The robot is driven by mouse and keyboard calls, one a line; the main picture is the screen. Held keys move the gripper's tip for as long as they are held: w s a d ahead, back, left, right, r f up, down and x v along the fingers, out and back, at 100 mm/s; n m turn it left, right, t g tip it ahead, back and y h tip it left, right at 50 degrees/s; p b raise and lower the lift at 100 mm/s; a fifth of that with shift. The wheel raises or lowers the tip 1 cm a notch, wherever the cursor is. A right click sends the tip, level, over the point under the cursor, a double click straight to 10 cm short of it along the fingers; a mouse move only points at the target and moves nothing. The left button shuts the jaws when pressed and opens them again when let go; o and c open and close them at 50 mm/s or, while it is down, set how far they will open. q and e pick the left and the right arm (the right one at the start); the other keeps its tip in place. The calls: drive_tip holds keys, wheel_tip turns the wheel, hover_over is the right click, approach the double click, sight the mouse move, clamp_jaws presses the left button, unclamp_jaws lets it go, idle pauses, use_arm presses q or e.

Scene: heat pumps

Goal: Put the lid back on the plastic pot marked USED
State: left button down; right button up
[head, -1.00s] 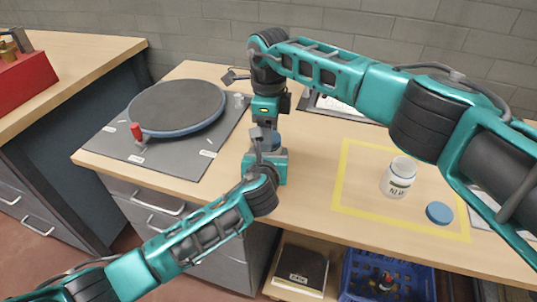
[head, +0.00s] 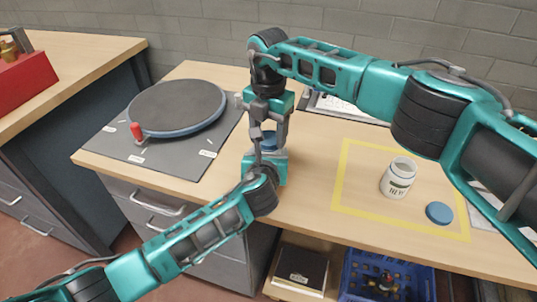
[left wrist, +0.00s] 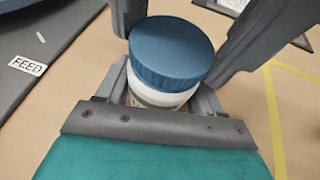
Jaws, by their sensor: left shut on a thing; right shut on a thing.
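A white pot (left wrist: 158,97) stands between the jaws of my left gripper (left wrist: 160,105), which is shut on it. A blue lid (left wrist: 172,50) sits on its mouth; I cannot tell whether it is fully seated. The pot's label is mostly hidden, so its marking is unreadable. In the head view the lid (head: 269,140) shows between the two grippers. My right gripper (head: 268,131) points straight down from above, its dark fingers on either side of the lid, shut on it. My left gripper (head: 268,160) comes in from below left.
A second white pot (head: 398,178), apparently marked NEW, stands open inside a yellow taped rectangle (head: 343,182). Another blue lid (head: 439,213) lies beside it. A round dark turntable (head: 177,105) is at left on a grey mat. A blue crate (head: 385,277) sits below the bench.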

drive_tip(key=m, duration=0.5)
drive_tip(key=shift+m, duration=0.4)
drive_tip(key=m, duration=0.4)
drive_tip(key=shift+m, duration=0.4)
drive_tip(key=o, duration=1.1)
use_arm(q)
drive_tip(key=shift+a, duration=0.15)
use_arm(e)
drive_tip(key=shift+o, duration=0.8)
drive_tip(key=shift+s, duration=0.1)
use_arm(q)
drive_tip(key=shift+w, duration=0.1)
use_arm(e)
drive_tip(key=shift+a, duration=0.1)
wheel_tip(320, 180, up, 12)
use_arm(q)
drive_tip(key=shift+c, duration=0.3)
unclamp_jaws()
